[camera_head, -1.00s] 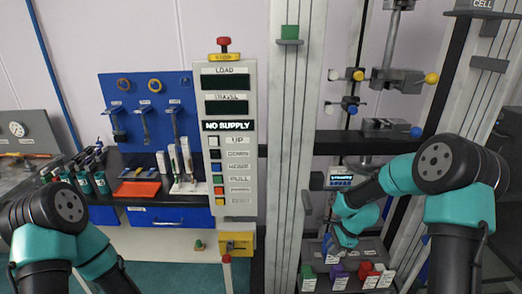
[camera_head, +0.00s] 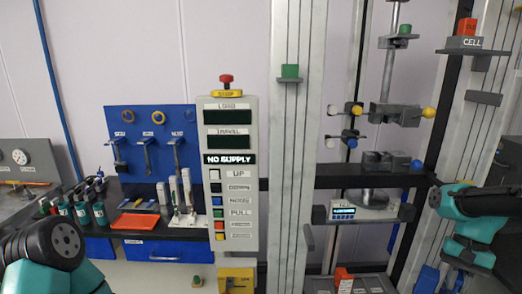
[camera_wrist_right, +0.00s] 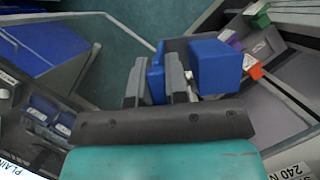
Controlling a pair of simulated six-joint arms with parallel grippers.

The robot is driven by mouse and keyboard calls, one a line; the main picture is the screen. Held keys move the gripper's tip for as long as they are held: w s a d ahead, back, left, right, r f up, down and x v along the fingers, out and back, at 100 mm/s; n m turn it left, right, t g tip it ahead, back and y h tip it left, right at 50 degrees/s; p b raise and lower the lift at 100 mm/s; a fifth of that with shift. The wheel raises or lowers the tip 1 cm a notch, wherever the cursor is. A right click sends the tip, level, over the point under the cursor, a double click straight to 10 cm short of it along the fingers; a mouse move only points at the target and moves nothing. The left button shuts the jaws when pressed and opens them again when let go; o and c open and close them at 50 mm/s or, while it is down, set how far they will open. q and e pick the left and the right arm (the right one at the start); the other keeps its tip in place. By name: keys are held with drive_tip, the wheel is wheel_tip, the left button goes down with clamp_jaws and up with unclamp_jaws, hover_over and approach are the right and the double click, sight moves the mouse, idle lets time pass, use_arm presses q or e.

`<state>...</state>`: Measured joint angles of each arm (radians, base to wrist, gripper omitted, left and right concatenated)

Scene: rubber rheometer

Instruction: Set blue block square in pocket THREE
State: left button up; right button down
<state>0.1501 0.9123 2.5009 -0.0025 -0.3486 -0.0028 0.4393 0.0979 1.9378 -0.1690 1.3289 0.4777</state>
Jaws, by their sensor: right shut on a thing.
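The blue block (camera_wrist_right: 214,67) shows in the right wrist view against my right gripper (camera_wrist_right: 157,80). A blue part also shows between the two dark fingers, which are shut on it; I cannot tell how the two blue parts join. In the head view my right gripper (camera_head: 441,279) is at the lower right, pointing down, with blue at its fingers near the bottom edge. My left arm shows at the lower left, but its gripper is out of view. Pocket THREE cannot be made out in either view.
A grey tray (camera_head: 372,284) with an orange-red block (camera_head: 343,275) stands at the bottom centre. Green (camera_wrist_right: 258,12), purple (camera_wrist_right: 228,38) and orange (camera_wrist_right: 255,72) pieces show at the upper right of the wrist view. Tall rails (camera_head: 300,150) and a control panel (camera_head: 228,180) stand left of the arm.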

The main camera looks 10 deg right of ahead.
drive_tip(key=shift+n+h, duration=0.3)
drive_tip(key=shift+n, duration=0.3)
drive_tip(key=s+r, duration=0.1)
drive_tip(key=s, duration=0.1)
drive_tip(key=s+d+r, duration=0.1)
drive_tip(key=s+r, duration=0.1)
drive_tip(key=shift+s+d+r, duration=0.15)
drive_tip(key=shift+d, duration=0.05)
drive_tip(key=shift+a, duration=0.1)
